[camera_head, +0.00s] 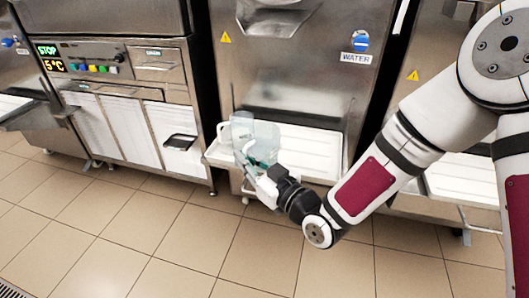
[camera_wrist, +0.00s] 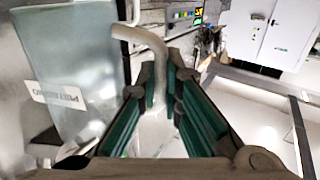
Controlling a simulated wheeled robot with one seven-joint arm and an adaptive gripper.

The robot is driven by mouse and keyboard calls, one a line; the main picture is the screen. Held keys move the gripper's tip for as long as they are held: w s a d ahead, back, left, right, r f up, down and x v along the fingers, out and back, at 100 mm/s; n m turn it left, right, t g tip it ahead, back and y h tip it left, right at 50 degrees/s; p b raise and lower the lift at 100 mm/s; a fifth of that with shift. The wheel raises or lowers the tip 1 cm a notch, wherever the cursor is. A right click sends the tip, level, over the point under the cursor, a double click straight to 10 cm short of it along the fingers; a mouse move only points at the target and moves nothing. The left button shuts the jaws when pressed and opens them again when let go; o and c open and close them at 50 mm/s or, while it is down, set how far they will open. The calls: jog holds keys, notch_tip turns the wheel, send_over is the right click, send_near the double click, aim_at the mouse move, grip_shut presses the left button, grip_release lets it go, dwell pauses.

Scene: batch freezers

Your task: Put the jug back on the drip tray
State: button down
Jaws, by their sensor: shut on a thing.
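The jug (camera_head: 264,140) is translucent and pale blue. In the head view it appears over the left part of the white drip tray (camera_head: 318,150), below the water machine. I cannot tell whether its base touches the tray. My gripper (camera_head: 256,170) comes from the lower right and is shut on the jug's handle. In the wrist view the jug (camera_wrist: 75,65) stands at the left with a printed label, and its curved handle runs between the green finger pads of my gripper (camera_wrist: 160,90). The jug's base is hidden.
The steel machine front (camera_head: 300,75) with a blue WATER knob (camera_head: 361,41) rises behind the tray. A machine with a lit display (camera_head: 52,58) stands to the left. A second white tray (camera_head: 465,178) lies to the right, partly behind my arm. The tiled floor (camera_head: 180,240) in front is clear.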

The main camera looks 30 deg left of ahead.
jog(key=w, duration=0.3)
jog(key=w+a+b, duration=0.1)
jog(key=w, duration=0.3)
jog(key=w+f+b, duration=0.1)
jog(key=w, duration=0.2)
jog(key=shift+w+a+f, duration=0.1)
jog(key=shift+w+a, duration=0.1)
jog(key=shift+a, duration=0.2)
jog(key=shift+f+b, duration=0.8)
jog(key=shift+f, duration=0.85)
jog(key=shift+f, duration=0.15)
jog(key=c, duration=1.8)
grip_release()
jog(key=shift+o, duration=0.2)
jog(key=shift+r, duration=0.2)
jog(key=p+v, duration=0.2)
jog(key=v, duration=1)
jog(key=shift+p, duration=0.3)
